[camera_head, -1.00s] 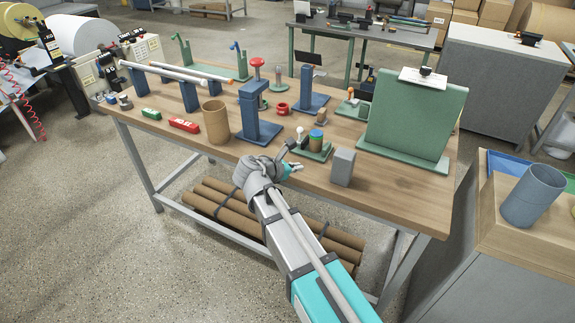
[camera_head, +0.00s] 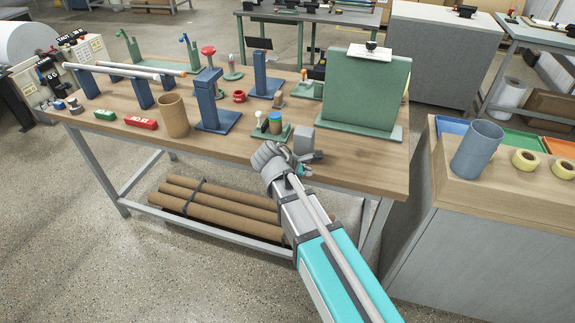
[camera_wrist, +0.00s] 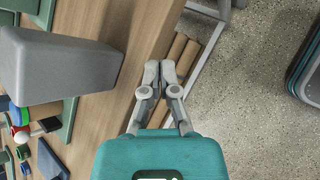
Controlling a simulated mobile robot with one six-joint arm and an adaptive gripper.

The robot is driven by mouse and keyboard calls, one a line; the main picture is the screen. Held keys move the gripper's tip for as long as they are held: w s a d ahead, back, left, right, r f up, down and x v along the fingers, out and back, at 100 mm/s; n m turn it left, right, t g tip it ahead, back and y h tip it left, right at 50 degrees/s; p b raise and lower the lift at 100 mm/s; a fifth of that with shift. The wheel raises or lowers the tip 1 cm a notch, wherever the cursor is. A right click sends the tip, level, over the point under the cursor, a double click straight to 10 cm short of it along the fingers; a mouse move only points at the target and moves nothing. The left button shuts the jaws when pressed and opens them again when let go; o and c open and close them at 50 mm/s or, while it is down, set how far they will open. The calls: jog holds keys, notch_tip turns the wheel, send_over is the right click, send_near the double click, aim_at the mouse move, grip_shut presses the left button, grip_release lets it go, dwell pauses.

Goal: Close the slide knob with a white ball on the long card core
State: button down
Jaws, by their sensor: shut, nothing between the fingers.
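A knob with a white ball (camera_head: 258,114) stands on the left side of a small green base (camera_head: 285,135). Beside it on the same base is a short brown card core (camera_head: 274,127) with a blue top. I cannot tell how far the knob's slide has travelled. My gripper (camera_head: 304,168) is at the table's front edge, right of and nearer than this fixture, apart from it. In the wrist view my gripper (camera_wrist: 159,70) has its fingertips together, empty, over the table edge.
A grey block (camera_head: 303,140) stands right behind my gripper; it looms large in the wrist view (camera_wrist: 60,65). A green upright panel (camera_head: 366,88) is behind to the right. A brown tube (camera_head: 173,116) and a blue stand (camera_head: 207,100) are to the left. Bare tabletop (camera_head: 350,160) lies right.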

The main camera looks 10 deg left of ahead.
jog(key=s+d+f+m+g+y, duration=0.2)
jog(key=s+d+m, duration=0.1)
jog(key=d+m, duration=0.4)
jog(key=s+d+f+m+g+y, duration=0.1)
jog(key=s+d+m+g+y, duration=0.1)
jog(key=d+m, duration=0.5)
jog(key=s+d+f+m+g+y, duration=0.2)
jog(key=d+m, duration=0.5)
jog(key=d, duration=0.6)
jog(key=shift+s+f+g, duration=0.35)
jog(key=shift+s+g, duration=0.15)
jog(key=shift+s, duration=0.8)
jog(key=shift+d, duration=0.2)
